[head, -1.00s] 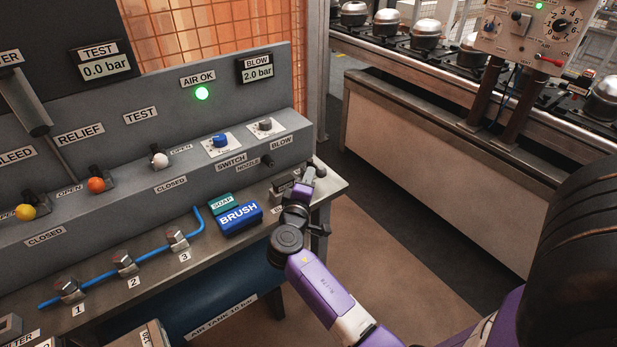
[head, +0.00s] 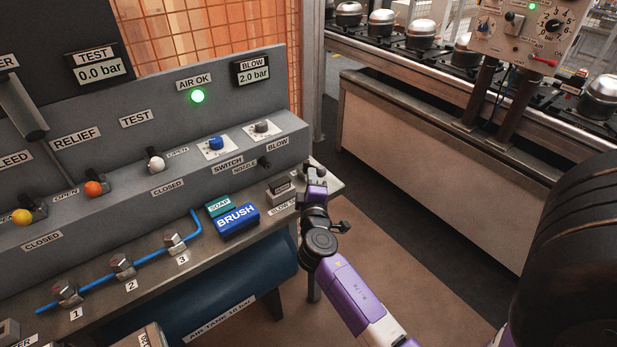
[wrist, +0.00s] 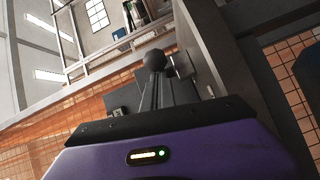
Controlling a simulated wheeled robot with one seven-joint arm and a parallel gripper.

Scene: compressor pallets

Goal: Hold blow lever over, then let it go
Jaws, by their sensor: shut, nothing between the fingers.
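A dark ball knob (wrist: 155,60), likely the blow lever's end, stands just beyond my fingertips in the wrist view. A small plate is beside it on the right. My gripper (wrist: 157,88) is shut and empty. Whether the fingers touch the ball cannot be told. In the head view my gripper (head: 316,188) is over the right end of the bench, beside a small labelled block (head: 280,187). A label starting BLOW (head: 283,206) is on the bench edge there. The lever is mostly hidden by my gripper in the head view.
The panel has a grey knob (head: 261,127), a blue switch (head: 216,143) and a dark nozzle (head: 264,163). The blow display (head: 252,71) reads 2.0 bar and the AIR OK light (head: 197,97) is green. A blue brush block (head: 237,222) lies left of my gripper. Floor is open to the right.

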